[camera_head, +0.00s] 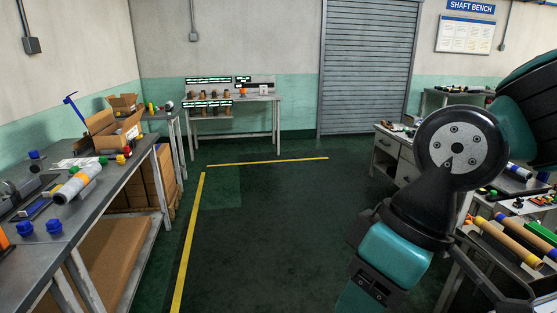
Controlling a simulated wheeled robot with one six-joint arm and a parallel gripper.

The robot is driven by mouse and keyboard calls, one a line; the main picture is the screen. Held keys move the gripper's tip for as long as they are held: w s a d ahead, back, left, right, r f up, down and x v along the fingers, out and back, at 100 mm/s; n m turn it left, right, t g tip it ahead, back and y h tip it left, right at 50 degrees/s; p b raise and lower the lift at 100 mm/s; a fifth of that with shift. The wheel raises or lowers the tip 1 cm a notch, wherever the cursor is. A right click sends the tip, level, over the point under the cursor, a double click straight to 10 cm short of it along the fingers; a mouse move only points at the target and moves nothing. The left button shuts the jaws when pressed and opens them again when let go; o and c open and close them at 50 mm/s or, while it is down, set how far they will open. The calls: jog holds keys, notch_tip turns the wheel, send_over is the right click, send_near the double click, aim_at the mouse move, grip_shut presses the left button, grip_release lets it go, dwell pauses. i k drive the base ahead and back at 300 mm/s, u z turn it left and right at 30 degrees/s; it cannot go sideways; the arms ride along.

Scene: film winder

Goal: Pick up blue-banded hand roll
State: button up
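No roll here can be surely told as the blue-banded hand roll. A grey-white roll with an orange band (78,186) lies on the left bench, with small blue parts near it. A pale cylinder with a dark blue part (518,172) lies on the right bench, partly hidden behind my arm. Tan rolls (520,243) with coloured ends lie nearer on the right side. My arm fills the right foreground, but my gripper does not show.
The left bench (112,178) holds blue knobs (54,226) and an open cardboard box (115,130). A back table (262,98) holds several small spools. A drawer bench (388,147) stands at right. The dark floor (265,230) between is clear, marked with yellow lines.

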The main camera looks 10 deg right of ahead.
aim_at(522, 172)
jog(key=z, duration=0.3)
jog(key=i, duration=2.05)
jog(key=z, duration=1.15)
jog(key=i, duration=1.55)
jog(key=z, duration=0.65)
